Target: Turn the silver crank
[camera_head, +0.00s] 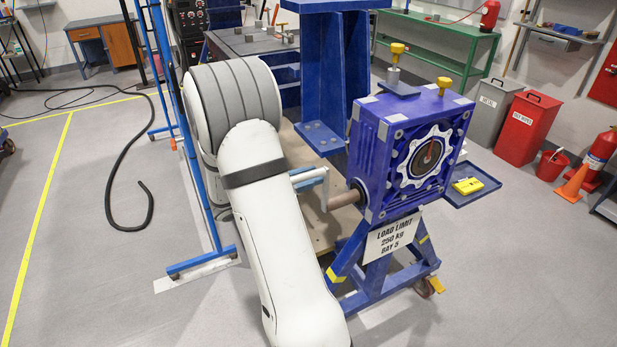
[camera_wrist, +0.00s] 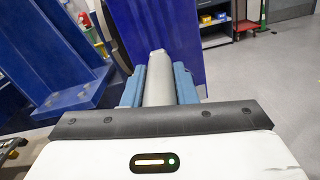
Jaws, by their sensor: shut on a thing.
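The silver crank (camera_head: 323,193) sticks out from the left side of a blue gearbox (camera_head: 365,150) on a short brownish shaft (camera_head: 344,199). In the wrist view, its grey cylindrical grip (camera_wrist: 158,82) lies lengthwise between the two blue fingers of my gripper (camera_wrist: 159,75). The fingers are shut on it, one on each side. In the head view my white arm hides much of the gripper and the crank's grip.
A blue stand (camera_head: 375,275) with a load-limit sign (camera_head: 392,237) carries the gearbox. A tall blue beam (camera_head: 335,70) rises behind the crank. A blue upright frame (camera_head: 183,130) stands left of my arm. A side tray (camera_head: 470,192) holds a yellow item. Floor is clear at front left.

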